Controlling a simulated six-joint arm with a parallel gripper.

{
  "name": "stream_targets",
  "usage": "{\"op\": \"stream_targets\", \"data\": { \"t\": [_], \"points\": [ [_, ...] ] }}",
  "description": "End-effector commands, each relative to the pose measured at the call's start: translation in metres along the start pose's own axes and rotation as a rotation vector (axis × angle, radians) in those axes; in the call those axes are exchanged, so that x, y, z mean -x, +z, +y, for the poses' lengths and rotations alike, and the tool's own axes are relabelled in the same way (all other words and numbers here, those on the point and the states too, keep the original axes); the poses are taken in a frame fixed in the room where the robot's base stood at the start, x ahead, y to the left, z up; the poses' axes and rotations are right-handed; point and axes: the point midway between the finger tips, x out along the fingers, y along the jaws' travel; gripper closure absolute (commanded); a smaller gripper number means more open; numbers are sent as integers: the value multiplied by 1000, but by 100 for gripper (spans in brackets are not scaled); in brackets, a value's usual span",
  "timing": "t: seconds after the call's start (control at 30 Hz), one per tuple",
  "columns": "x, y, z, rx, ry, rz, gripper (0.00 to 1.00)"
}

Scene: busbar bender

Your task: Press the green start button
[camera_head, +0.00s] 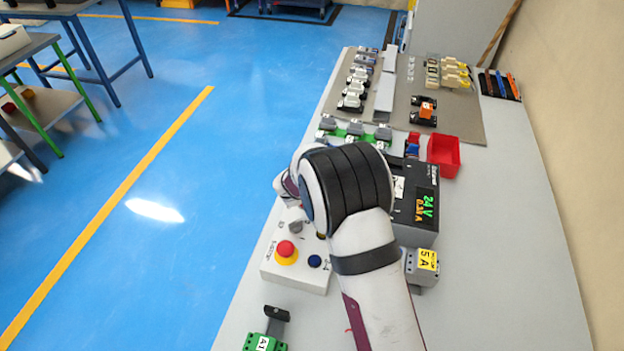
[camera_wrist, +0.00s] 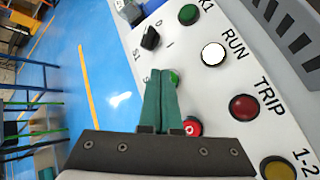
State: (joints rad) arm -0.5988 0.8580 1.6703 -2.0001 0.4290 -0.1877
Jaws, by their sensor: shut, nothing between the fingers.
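The green start button (camera_wrist: 175,78) shows in the wrist view on a pale panel (camera_wrist: 205,90), partly hidden behind my fingertips. My gripper (camera_wrist: 166,72) is shut and empty, with its teal fingers together over the button. I cannot tell whether the fingertips touch it. A red button (camera_wrist: 193,127) with a white ring mark sits beside the fingers. In the head view my arm hides my fingertips and the green button.
A black selector (camera_wrist: 150,38), a white RUN lamp (camera_wrist: 213,54) and a red TRIP lamp (camera_wrist: 243,107) surround the button. In the head view, a red emergency stop (camera_head: 286,250), blue button (camera_head: 314,261), black power supply (camera_head: 424,232) and red bin (camera_head: 444,155) are near my arm.

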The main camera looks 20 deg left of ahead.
Motion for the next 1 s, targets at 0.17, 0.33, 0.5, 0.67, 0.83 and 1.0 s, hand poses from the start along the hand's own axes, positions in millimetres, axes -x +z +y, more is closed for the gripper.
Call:
{"op": "stream_targets", "data": {
  "t": [0.17,0.33,0.5,0.67,0.83,1.0],
  "points": [
    [0,0,0,1,0,0,100],
    [0,0,0,1,0,0,100],
    [4,3,3,0,0,0,100],
    [10,7,7,1,0,0,100],
    [11,8,7,1,-1,0,100],
    [14,10,10,0,0,-1,100]
  ]
}}
